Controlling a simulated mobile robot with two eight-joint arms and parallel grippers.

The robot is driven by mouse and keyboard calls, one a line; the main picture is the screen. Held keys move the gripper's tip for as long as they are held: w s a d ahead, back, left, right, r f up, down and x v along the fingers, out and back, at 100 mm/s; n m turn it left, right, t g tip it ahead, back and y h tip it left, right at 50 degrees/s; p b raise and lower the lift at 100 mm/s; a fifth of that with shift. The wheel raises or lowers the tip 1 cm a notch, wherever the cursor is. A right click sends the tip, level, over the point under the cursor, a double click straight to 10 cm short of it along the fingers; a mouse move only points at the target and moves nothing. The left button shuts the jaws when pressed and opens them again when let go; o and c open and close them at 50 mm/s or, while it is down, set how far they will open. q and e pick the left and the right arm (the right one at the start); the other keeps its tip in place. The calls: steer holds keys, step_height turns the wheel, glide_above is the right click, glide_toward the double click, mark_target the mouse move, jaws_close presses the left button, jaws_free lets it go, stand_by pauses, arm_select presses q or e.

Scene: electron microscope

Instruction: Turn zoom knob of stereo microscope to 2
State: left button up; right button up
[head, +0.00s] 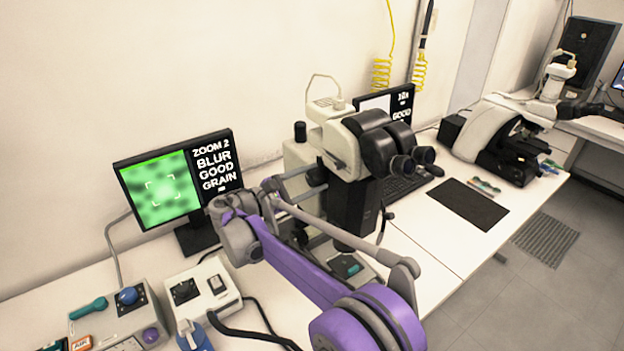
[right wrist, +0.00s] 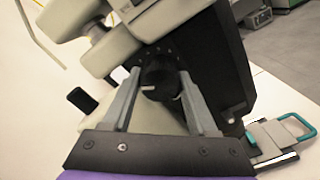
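The stereo microscope (head: 353,128) stands on the bench in the head view, with a cream head, black eyepieces and a dark column. My right gripper (right wrist: 159,78) is at its left side, and its fingers lie on both sides of a black zoom knob (right wrist: 161,84) with a white mark. The fingers are apart; a narrow gap seems to show beside the knob, and firm contact is not visible. The monitor (head: 180,178) shows a blurred green picture and reads "ZOOM 2", "BLUR GOOD" and "GRAIN". My left gripper is out of view.
Control boxes (head: 200,290) with cables stand at the lower left. A second monitor (head: 378,103) and a keyboard (head: 400,187) are behind the microscope. A black mat (head: 467,204) and another microscope (head: 497,137) are to the right. The front bench strip right of my arm is clear.

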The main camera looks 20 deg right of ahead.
steer(key=o, duration=0.4)
steer(key=shift+c, duration=0.2)
steer(key=b+v, duration=0.1)
steer(key=v, duration=1)
